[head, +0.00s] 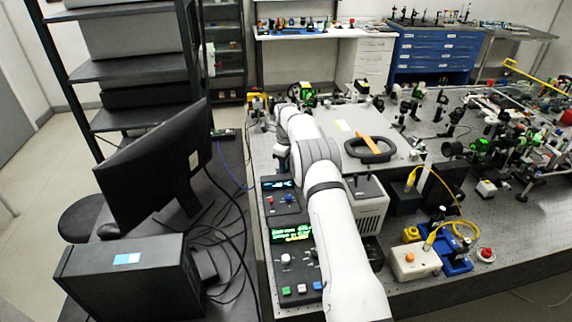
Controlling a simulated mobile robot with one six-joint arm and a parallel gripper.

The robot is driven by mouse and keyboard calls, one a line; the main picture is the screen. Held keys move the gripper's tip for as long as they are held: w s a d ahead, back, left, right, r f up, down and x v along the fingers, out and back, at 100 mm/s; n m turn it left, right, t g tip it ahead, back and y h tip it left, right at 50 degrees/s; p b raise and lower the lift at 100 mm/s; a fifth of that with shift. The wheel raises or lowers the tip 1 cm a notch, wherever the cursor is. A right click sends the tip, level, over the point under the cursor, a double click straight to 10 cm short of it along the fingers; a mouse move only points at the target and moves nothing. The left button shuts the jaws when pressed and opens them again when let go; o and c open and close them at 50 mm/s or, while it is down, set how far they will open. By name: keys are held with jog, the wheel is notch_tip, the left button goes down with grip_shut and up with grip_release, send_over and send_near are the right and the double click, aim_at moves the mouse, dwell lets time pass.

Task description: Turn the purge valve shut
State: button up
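I cannot tell for sure which part is the purge valve. A small yellow fitting with red on it (257,104) stands at the far left corner of the bench, just beyond the end of my arm; its details are too small to read. An orange bar (374,143) lies across a black ring-shaped handle (369,154) on a flat grey lid, right of my arm. My white arm reaches from the bottom edge up to the far left of the bench. My gripper's fingers do not show; the arm's end hides them.
A control panel (292,236) with knobs and lit buttons lies left of my arm. A monitor (155,165) and black computer case (128,277) stand further left. Optics crowd the right of the bench (505,225). A yellow cable (457,224) loops near its front.

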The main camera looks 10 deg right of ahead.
grip_shut()
dwell(0.3)
jog(key=n+b, duration=0.2)
jog(key=n, duration=0.2)
jog(key=shift+n, duration=0.3)
jog(key=n, duration=0.5)
jog(key=shift+n+b, duration=0.3)
jog(key=shift+b, duration=0.1)
jog(key=shift+r, duration=0.1)
dwell(0.4)
grip_release()
